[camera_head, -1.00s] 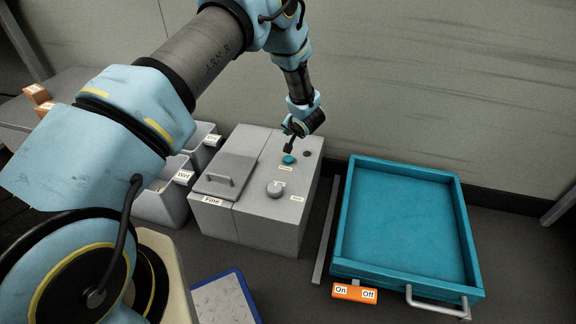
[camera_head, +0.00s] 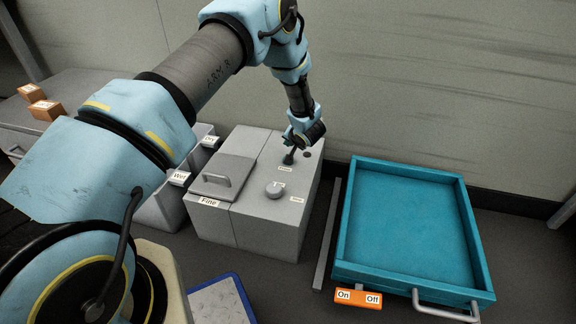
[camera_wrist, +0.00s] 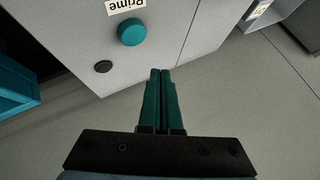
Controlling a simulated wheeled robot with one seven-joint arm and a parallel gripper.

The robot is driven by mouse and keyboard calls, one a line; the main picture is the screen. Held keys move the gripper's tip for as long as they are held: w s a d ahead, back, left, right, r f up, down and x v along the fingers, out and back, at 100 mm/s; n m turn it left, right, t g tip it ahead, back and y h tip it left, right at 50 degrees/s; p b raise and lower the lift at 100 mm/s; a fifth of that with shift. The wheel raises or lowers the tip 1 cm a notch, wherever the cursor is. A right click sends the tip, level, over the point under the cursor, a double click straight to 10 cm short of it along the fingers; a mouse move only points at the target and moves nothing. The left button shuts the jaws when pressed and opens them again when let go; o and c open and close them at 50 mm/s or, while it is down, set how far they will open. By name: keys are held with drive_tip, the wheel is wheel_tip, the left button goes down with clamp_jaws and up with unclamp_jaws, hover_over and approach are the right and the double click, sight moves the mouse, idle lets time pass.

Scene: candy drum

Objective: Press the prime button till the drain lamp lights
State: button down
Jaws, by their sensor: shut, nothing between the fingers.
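The teal prime button, under a "Prime" label, shows clearly in the wrist view (camera_wrist: 132,32) on top of the grey cabinet (camera_head: 262,228).
A grey knob (camera_head: 275,190) and a handled lid (camera_head: 222,174) marked "Fine" are on the cabinet. A teal tray (camera_head: 343,228) stands to the right, with an orange On/Off switch (camera_head: 358,298) in front. Grey bins (camera_head: 160,212) stand to the left. A wall is behind.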

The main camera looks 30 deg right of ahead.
wheel_tip(320, 180, down, 2)
drive_tip(key=shift+f+b, duration=0.15)
drive_tip(key=shift+b, duration=0.4)
drive_tip(key=shift+f, duration=1.05)
idle(0.7)
drive_tip(key=shift+f, duration=0.4)
drive_tip(key=shift+f+b, duration=0.3)
drive_tip(key=shift+f, duration=0.25)
idle(0.5)
drive_tip(key=shift+r, duration=0.1)
drive_tip(key=shift+r+p, duration=0.9)
drive_tip(key=shift+p, duration=0.05)
